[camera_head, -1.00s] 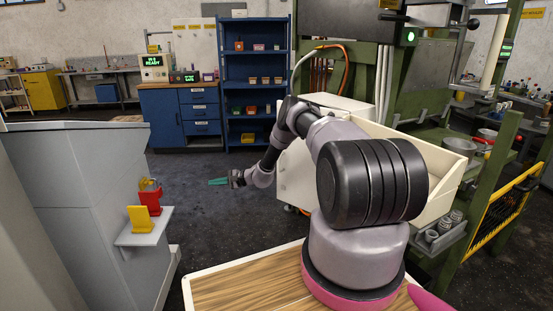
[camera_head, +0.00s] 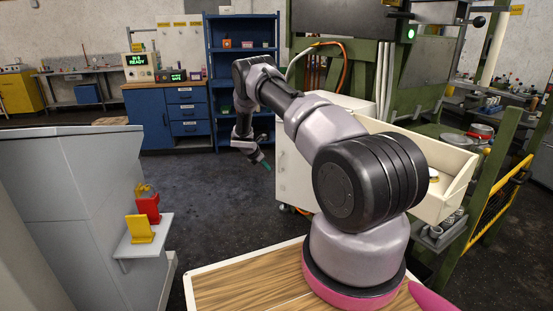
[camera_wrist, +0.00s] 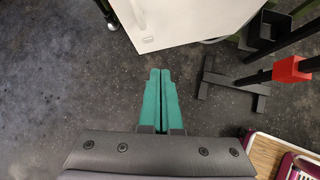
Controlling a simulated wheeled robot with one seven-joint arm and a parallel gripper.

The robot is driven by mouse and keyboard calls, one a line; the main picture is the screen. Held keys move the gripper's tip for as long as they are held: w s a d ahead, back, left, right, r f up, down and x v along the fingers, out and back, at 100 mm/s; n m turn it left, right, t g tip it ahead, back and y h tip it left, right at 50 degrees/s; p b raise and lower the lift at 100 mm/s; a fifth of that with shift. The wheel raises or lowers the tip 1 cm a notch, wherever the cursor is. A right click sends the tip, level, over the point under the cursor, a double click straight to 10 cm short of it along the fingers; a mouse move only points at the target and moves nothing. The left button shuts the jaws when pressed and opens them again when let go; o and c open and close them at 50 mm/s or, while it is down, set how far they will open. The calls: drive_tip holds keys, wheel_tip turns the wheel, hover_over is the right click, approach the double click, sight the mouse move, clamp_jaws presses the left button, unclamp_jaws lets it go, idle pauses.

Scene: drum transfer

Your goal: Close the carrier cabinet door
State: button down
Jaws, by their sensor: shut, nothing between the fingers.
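The white carrier cabinet (camera_head: 296,180) stands on castors beyond my arm, which hides much of it. A white panel with a small pale handle-like part (camera_wrist: 148,40) fills the top of the wrist view. I cannot tell for sure whether this panel is the door, nor how far the door is open. My gripper (camera_head: 266,165) hangs left of the cabinet with its green fingers pointing down and right. In the wrist view the green fingers (camera_wrist: 160,72) are together and empty, over dark floor just short of the white panel, with no contact visible.
A grey machine with a shelf (camera_head: 145,240) holding yellow and red pieces stands left. A green frame (camera_head: 490,190) with a yellow guard is right. A black stand (camera_wrist: 232,84) lies right of my fingers in the wrist view. Floor between machine and cabinet is clear.

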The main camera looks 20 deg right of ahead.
drive_tip(key=w+r+n+t+h, duration=0.1)
drive_tip(key=w+r+n+t, duration=0.1)
drive_tip(key=w+r+n, duration=0.2)
drive_tip(key=w+d+f, duration=0.6)
drive_tip(key=d, duration=0.3)
drive_tip(key=shift+w+d+f, duration=0.2)
drive_tip(key=shift+w+d, duration=0.2)
